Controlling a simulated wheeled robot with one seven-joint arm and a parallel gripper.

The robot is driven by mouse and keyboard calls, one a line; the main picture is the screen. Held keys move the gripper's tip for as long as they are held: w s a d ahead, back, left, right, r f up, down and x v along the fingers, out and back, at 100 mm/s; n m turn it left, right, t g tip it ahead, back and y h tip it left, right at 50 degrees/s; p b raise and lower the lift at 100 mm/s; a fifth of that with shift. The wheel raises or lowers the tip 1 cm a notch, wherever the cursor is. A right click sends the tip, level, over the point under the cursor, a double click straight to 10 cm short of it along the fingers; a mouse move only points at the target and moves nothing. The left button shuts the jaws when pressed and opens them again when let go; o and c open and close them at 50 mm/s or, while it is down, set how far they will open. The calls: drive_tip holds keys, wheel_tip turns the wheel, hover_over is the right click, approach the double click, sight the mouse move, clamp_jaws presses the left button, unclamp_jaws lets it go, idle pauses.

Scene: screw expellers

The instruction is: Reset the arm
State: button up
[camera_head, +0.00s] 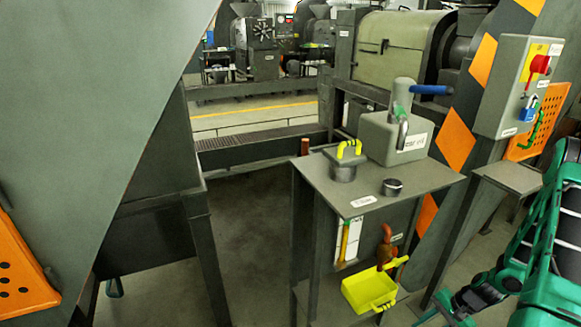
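My green and black arm is at the right edge of the head view, folded down towards the bottom right corner. What looks like my gripper (448,306) is low at the bottom edge, partly cut off by the frame. It is right of the yellow scoop and below the small table's top, apart from both. The frame does not show whether its fingers are open or shut, and I see nothing held in it.
A metal table (400,205) bears a grey box with a blue-handled lever (400,130), a yellow-handled pot (345,162) and a small dark cup (392,187). A yellow scoop (370,290) is below. A control box (515,85) is right. Floor (265,220) at centre-left is clear.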

drive_tip(key=s+d+r+n+g+h, duration=0.1)
drive_tip(key=s+r+n+h, duration=0.1)
drive_tip(key=r, duration=1.2)
drive_tip(key=s+d+r+n+g+h, duration=0.1)
drive_tip(key=s+r+n+h, duration=0.1)
drive_tip(key=r, duration=1.1)
drive_tip(key=s+a+r+n, duration=0.1)
drive_tip(key=s+a+r, duration=0.3)
drive_tip(key=s+r, duration=0.4)
drive_tip(key=s+a+r+n+h, duration=0.1)
drive_tip(key=s+a+r, duration=0.3)
drive_tip(key=s+r, duration=0.3)
wheel_tip(320, 180, up, 2)
drive_tip(key=shift+s+r+t, duration=0.1)
drive_tip(key=shift+s+t, duration=0.25)
drive_tip(key=shift+t, duration=0.05)
drive_tip(key=shift+w+f, duration=0.3)
drive_tip(key=shift+w, duration=0.3)
